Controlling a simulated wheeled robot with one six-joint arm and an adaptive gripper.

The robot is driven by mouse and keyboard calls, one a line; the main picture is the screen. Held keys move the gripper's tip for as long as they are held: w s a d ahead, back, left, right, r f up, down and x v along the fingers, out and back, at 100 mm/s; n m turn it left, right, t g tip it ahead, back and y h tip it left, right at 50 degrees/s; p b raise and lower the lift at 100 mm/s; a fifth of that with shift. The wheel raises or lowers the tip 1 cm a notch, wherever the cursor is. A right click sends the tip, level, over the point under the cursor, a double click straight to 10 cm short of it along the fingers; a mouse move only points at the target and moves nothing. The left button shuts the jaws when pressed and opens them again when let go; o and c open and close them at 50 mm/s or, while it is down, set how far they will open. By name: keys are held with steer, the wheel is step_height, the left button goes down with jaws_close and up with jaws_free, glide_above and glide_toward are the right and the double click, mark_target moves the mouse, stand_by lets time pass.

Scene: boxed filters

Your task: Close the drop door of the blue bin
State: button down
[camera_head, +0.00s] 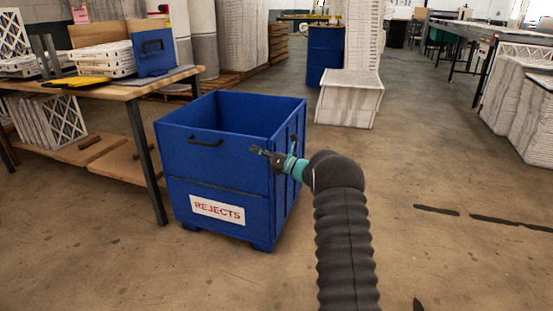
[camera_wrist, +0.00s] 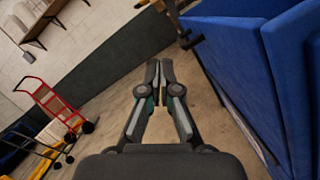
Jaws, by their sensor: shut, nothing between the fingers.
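The blue bin (camera_head: 225,215) stands on the floor, open at the top, with a "REJECTS" label on its lower front. Its drop door (camera_head: 228,166) is the upper front panel with a black handle (camera_head: 205,142). The door stands upright above a horizontal seam; I cannot tell whether it is fully flush or latched. My gripper (camera_head: 258,151) is at the bin's front right corner, pointing left along the front. In the wrist view my gripper (camera_wrist: 160,66) has its fingers together and empty, beside the blue panels (camera_wrist: 240,75). Contact with the door is unclear.
A workbench (camera_head: 115,90) with filters and a blue box (camera_head: 153,52) stands left of the bin. A blue drum (camera_head: 326,52) and a light box (camera_head: 348,98) are behind. Floor to the right is clear. A red hand truck (camera_wrist: 55,105) shows in the wrist view.

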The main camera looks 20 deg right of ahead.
steer(key=s+a+r+v, duration=0.1)
steer(key=r+v, duration=0.1)
steer(key=v, duration=0.8)
steer(key=s+a+f+n+g+h, duration=0.1)
steer(key=s+a+f+n+g, duration=0.15)
steer(key=f, duration=0.25)
steer(key=s+a+f+n+g, duration=0.1)
steer(key=s+f+n+g, duration=0.1)
steer(key=f+n, duration=0.25)
steer(key=s+a+f+n+g+h, duration=0.1)
steer(key=s+a+n+g+h, duration=0.1)
steer(key=s+n+g, duration=0.3)
steer(key=s+a+f+n+g+h, duration=0.1)
steer(key=s+a+n, duration=0.2)
steer(key=s, duration=0.4)
steer(key=s+a+r+n+h, duration=0.2)
steer(key=s+r+n, duration=0.3)
steer(key=s, duration=0.5)
steer(key=s+a+r+n+t+h, duration=0.1)
steer(key=s+a+r+n+h, duration=0.1)
steer(key=s+r+n+h, duration=0.2)
steer(key=s+a+r+n+h, duration=0.1)
steer(key=s+r+n+h, duration=0.3)
steer(key=s, duration=1.4)
step_height(320, 180, up, 3)
steer(key=n, duration=0.5)
steer(key=shift+a+n+b, duration=0.3)
steer(key=shift+a+b, duration=0.05)
steer(key=shift+a, duration=0.05)
